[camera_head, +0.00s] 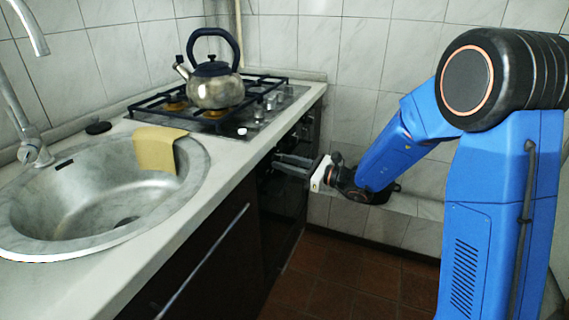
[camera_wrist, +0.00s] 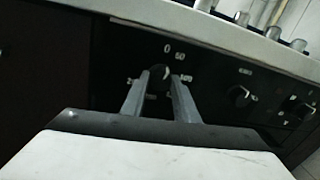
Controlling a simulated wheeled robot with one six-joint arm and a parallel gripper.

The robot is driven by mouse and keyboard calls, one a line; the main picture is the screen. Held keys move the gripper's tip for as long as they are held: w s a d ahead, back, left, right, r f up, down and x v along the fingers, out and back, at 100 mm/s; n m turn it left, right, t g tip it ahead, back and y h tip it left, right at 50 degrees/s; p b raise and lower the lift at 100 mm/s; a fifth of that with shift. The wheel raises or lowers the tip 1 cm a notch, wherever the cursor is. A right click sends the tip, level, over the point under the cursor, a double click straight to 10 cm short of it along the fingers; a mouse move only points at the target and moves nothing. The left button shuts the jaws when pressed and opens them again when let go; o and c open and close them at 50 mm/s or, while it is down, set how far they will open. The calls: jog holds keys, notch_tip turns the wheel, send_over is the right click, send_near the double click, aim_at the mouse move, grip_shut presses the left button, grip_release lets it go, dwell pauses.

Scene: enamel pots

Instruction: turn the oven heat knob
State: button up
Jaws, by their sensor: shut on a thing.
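The oven heat knob (camera_wrist: 159,78) is a small dark knob on the black oven panel, with pale marks printed around it in the wrist view. My gripper (camera_wrist: 159,84) has one finger on each side of this knob and is shut on it. In the head view my gripper (camera_head: 276,163) reaches left to the dark oven front (camera_head: 285,195) under the counter edge. The knob itself cannot be made out in the head view. How far the knob is turned is hard to tell.
Other dark knobs (camera_wrist: 238,95) sit further right on the panel. The counter edge (camera_wrist: 228,43) runs just above. A kettle (camera_head: 215,88) stands on the gas hob (camera_head: 262,108). A sink (camera_head: 60,205) with a yellow cloth (camera_head: 155,150) is at left. The brown floor (camera_head: 330,283) is clear.

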jog(key=shift+n, duration=2)
jog(key=o, duration=1.1)
jog(key=shift+c, duration=0.2)
jog(key=v, duration=1.7)
jog(key=shift+d+f, duration=0.25)
